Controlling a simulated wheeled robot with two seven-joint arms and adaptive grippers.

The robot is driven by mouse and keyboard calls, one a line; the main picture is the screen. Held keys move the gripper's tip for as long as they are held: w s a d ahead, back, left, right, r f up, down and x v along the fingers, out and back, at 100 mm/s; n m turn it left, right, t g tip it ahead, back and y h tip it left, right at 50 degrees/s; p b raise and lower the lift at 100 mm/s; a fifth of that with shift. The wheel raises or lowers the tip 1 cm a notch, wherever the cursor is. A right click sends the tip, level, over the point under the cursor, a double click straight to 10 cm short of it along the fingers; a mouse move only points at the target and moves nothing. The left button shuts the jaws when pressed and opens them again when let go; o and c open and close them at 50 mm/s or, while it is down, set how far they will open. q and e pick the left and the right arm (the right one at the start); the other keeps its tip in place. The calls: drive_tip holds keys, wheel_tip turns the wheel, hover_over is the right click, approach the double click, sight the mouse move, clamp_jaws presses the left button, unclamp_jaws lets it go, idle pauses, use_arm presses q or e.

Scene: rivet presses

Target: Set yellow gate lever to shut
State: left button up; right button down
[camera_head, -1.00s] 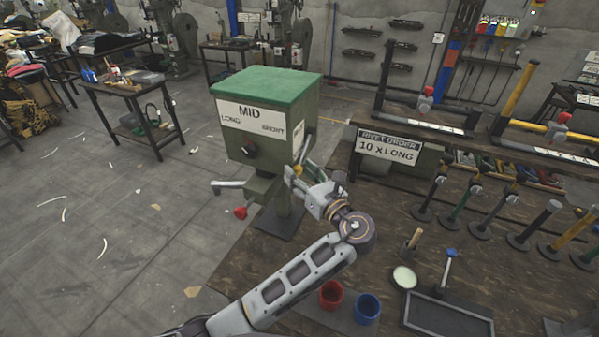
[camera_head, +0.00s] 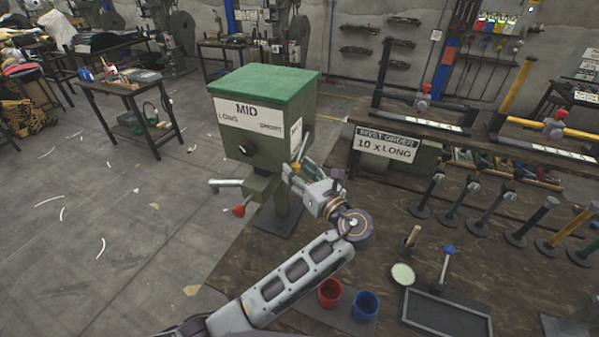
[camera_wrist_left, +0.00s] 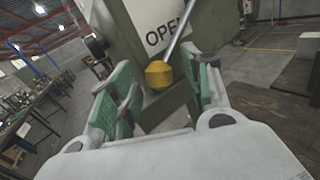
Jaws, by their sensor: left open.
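The yellow gate lever is a pale rod with a yellow ball knob (camera_head: 295,167) on the right side of the green rivet press box (camera_head: 240,125). In the left wrist view the yellow knob (camera_wrist_left: 158,75) sits between the spread green-padded fingers, nearer their tips, with a visible gap on both sides. The rod runs from it up and to the right past a white OPEN label (camera_wrist_left: 165,28). My left gripper (camera_head: 298,178) is open around the knob, and it also shows in the left wrist view (camera_wrist_left: 162,88). My right gripper is out of view.
A red-knobbed handle (camera_head: 239,210) juts from below the box. A red cup (camera_head: 329,293), a blue cup (camera_head: 365,305) and a dark tray (camera_head: 445,315) stand on the bench near my left arm. A RIVET ORDER sign (camera_head: 387,145) stands behind to the right.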

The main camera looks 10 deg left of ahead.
use_arm(q)
drive_tip(key=shift+s, duration=0.1)
drive_tip(key=v, duration=0.7)
idle(0.4)
drive_tip(key=shift+s+d, duration=0.15)
drive_tip(key=shift+d, duration=0.05)
